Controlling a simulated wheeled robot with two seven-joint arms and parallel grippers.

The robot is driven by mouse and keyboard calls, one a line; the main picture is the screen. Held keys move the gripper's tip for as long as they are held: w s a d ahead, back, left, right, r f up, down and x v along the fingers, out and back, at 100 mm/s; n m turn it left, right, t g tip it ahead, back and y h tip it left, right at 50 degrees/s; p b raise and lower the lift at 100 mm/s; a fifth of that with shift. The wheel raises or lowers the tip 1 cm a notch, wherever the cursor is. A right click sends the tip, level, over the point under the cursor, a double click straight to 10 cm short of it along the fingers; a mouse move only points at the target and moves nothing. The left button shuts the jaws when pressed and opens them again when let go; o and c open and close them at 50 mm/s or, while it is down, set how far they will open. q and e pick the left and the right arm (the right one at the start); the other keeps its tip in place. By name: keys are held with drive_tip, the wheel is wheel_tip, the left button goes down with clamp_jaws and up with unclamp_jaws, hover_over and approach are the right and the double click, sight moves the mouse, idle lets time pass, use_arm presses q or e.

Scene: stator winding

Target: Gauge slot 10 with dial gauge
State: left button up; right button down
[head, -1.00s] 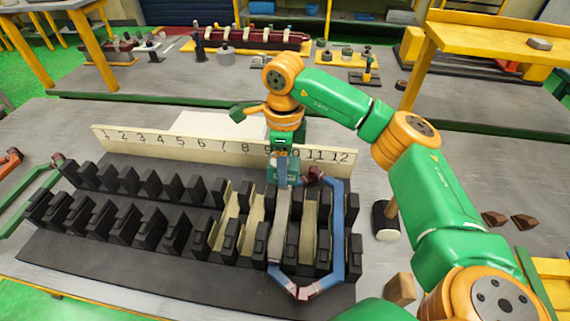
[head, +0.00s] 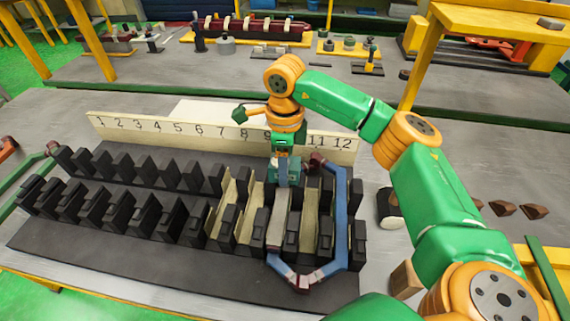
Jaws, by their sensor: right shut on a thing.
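The black slotted stator (head: 120,242) lies on the bench, with a number strip (head: 190,132) behind it. Pale liners (head: 250,205) line several slots toward the right. A blue coil (head: 342,215) with dark red ends lies over the right slots. A grey bar (head: 279,215) lies along its left side, near slot 10. My right gripper (head: 286,160) points down at the far end of that slot. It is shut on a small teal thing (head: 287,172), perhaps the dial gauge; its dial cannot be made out. The gripper hides the strip around number 10. My left gripper is not in view.
A mallet (head: 388,207) lies right of the stator, with a wooden block (head: 404,280) nearer and brown wedges (head: 504,208) farther right. A green coil (head: 28,190) lies at the left. A rear bench (head: 180,82) holds several fixtures.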

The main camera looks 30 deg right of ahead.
drive_tip(key=shift+f, duration=0.2)
idle(0.3)
drive_tip(key=shift+c, duration=1)
unclamp_jaws()
wheel_tip(320, 180, up, 7)
drive_tip(key=shift+r+b, duration=0.1)
drive_tip(key=shift+b, duration=0.6)
